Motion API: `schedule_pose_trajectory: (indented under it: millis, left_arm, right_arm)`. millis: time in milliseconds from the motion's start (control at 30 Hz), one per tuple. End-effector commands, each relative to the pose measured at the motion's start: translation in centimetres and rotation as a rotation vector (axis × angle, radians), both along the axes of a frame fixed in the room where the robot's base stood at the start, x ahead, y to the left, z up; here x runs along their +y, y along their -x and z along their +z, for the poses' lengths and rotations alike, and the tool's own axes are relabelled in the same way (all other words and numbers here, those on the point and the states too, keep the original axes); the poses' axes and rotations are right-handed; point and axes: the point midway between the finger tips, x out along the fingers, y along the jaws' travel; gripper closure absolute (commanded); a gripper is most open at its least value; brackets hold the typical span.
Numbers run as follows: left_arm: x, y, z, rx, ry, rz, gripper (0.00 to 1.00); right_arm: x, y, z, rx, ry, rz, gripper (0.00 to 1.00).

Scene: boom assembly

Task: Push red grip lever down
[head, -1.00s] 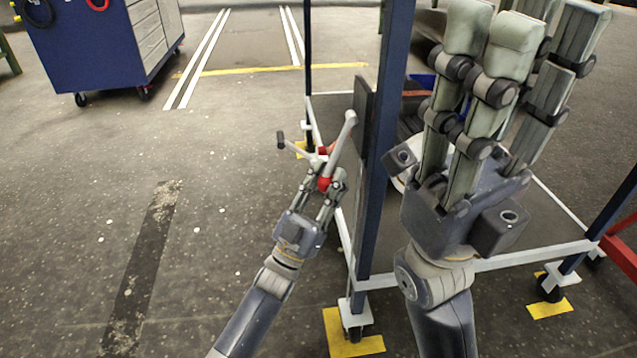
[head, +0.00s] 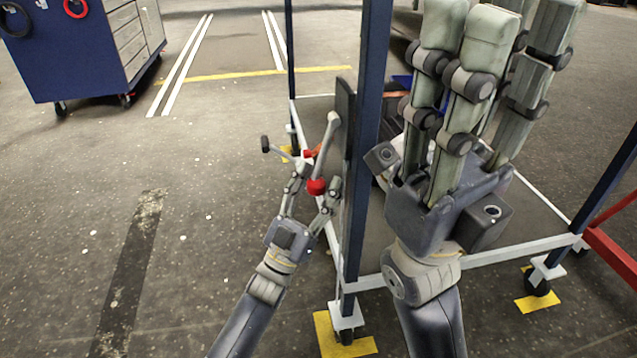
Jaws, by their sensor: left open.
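A grey lever (head: 327,145) slants up to the right beside a dark upright panel (head: 344,125) on the blue-framed cart. A red grip part (head: 317,187) is at its lower end. A smaller red part (head: 308,155) sits just above, near a thin grey bar with a dark knob (head: 265,144). My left gripper (head: 316,182) is open, its fingers spread to either side of the red grip part. I cannot tell whether they touch it. My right gripper (head: 495,35) is open and empty at the right, fingers pointing up, hiding part of the cart.
The cart's blue post (head: 369,130) stands between my two grippers. Its white lower frame (head: 490,258) and castors on yellow floor marks are below. A blue tool cabinet (head: 78,60) stands at the back left. The floor at the left is clear.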

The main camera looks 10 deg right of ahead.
Motion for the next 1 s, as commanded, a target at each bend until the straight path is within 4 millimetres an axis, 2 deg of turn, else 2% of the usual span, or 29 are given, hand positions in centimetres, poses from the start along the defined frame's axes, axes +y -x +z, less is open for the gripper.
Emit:
schedule_pose_trajectory:
  millis: [167,700,1000]
  left_arm:
    - [0.4,0.2,-0.5,0.001,0.001,0.001,0.50]
    - [5.6,4.8,-7.7,0.002,-0.002,0.000,0.50]
    - [6.4,5.5,-8.6,0.001,0.000,-0.001,0.50]
  right_arm:
    - [-0.1,0.1,0.0,-0.005,-0.002,0.000,0.65]
    - [0.0,0.0,0.0,-0.001,0.000,-0.001,0.65]
    - [0.0,0.0,0.0,-0.001,0.000,-0.001,0.65]
